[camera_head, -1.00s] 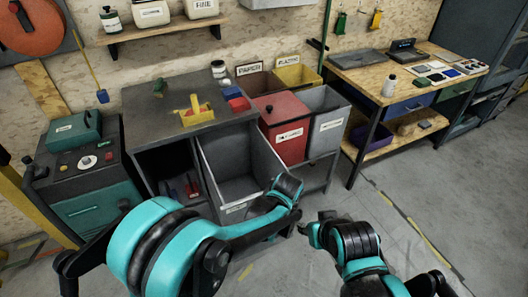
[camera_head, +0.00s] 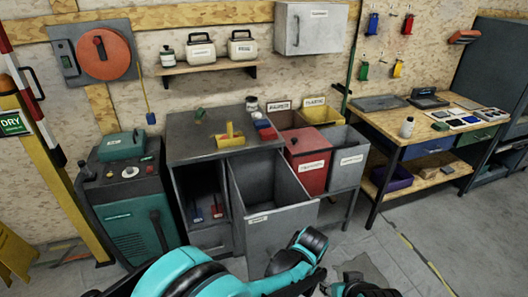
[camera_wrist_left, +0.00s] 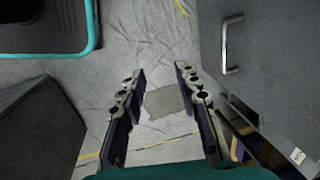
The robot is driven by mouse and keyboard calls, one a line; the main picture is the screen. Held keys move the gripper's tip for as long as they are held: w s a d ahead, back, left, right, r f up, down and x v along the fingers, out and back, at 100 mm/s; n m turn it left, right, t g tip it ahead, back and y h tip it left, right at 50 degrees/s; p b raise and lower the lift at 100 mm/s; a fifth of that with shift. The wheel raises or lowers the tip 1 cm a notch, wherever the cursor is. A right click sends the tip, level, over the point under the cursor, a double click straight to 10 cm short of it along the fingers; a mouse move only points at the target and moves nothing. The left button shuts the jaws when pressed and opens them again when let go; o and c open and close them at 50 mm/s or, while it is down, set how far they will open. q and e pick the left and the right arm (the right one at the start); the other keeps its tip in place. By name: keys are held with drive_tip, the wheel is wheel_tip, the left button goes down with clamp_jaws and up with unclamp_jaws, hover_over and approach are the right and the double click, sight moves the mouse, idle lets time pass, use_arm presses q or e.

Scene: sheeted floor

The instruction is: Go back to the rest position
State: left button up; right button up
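My left gripper (camera_wrist_left: 160,105) is open in the left wrist view. Its two fingers are spread apart with nothing between them, above the sheeted grey floor (camera_wrist_left: 155,65). In the head view my left arm (camera_head: 215,280) comes in from the lower left and its bent part ends at the bottom middle, but its gripper is not visible there. Only a small part of my right arm (camera_head: 360,288) shows at the bottom edge, and its gripper is out of view.
A grey open bin (camera_head: 262,213) stands close beyond my left arm, beside a grey workbench (camera_head: 198,148). A red bin (camera_head: 308,158) is behind it. A teal machine (camera_head: 128,215) is left, a wooden table (camera_head: 380,122) right. Floor (camera_head: 440,225) is clear at right.

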use_arm(q)
drive_tip(key=a+r+n+t, duration=0.1)
drive_tip(key=a+r+n, duration=0.2)
drive_tip(key=a+r, duration=0.5)
drive_tip(key=s+a+r+n+t, duration=0.1)
drive_tip(key=s+a+r+n, duration=0.1)
drive_tip(key=a, duration=0.4)
drive_tip(key=s+a+r+n+t, duration=0.1)
drive_tip(key=s+a+r+n, duration=0.2)
drive_tip(key=s+a+n, duration=0.2)
drive_tip(key=s+a+r+n+t, duration=0.2)
drive_tip(key=s+a+n, duration=0.2)
drive_tip(key=a, duration=0.5)
drive_tip(key=shift+s+r+h, duration=0.2)
drive_tip(key=shift+r+h, duration=0.1)
drive_tip(key=shift+r, duration=0.05)
